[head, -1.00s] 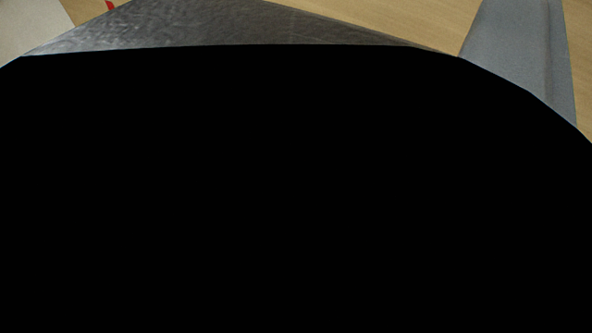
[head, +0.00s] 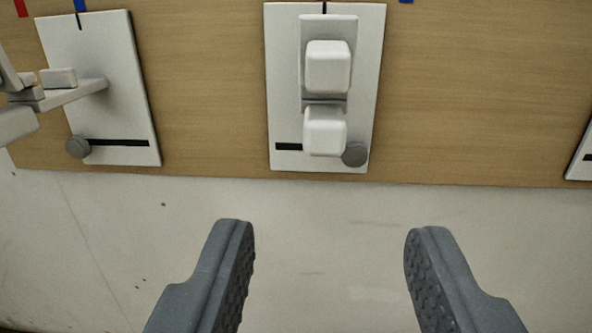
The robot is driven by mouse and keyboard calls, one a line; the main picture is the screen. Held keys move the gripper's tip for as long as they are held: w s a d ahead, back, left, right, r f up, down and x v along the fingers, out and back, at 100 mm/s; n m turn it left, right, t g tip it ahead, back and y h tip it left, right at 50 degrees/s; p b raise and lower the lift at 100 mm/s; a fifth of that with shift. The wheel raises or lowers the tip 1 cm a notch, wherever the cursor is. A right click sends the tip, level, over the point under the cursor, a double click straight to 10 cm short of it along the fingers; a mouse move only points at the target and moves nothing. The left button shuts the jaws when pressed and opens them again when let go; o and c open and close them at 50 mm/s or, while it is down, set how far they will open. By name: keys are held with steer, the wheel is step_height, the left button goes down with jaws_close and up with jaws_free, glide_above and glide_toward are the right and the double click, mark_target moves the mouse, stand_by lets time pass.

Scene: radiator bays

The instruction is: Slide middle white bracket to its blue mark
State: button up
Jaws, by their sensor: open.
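The middle white bracket (head: 281,95) is a flat white plate on the wooden board, with two blocky white hooks standing out from its centre. A black line marks its top edge, and a dark slot with a grey round knob (head: 355,154) is near its lower edge. A blue mark (head: 406,1) shows at the top edge of the picture, to the right of the bracket's black line. My gripper (head: 330,232) is open and empty, its two dark grey fingers apart below the bracket and not touching it.
Another white bracket (head: 125,95) is on the left, with its arm reaching left and a blue mark (head: 79,5) at its black line. A red mark (head: 20,8) is further left. A third plate (head: 582,160) is cut off at right. Bare pale wall (head: 330,200) lies below the wooden board (head: 480,90).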

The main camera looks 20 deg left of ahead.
mark_target(323, 123)
steer(key=b+x, duration=0.3)
steer(key=x, duration=1)
steer(key=shift+w, duration=0.15)
steer(key=shift+c, duration=0.3)
jaws_close()
steer(key=shift+a, duration=0.1)
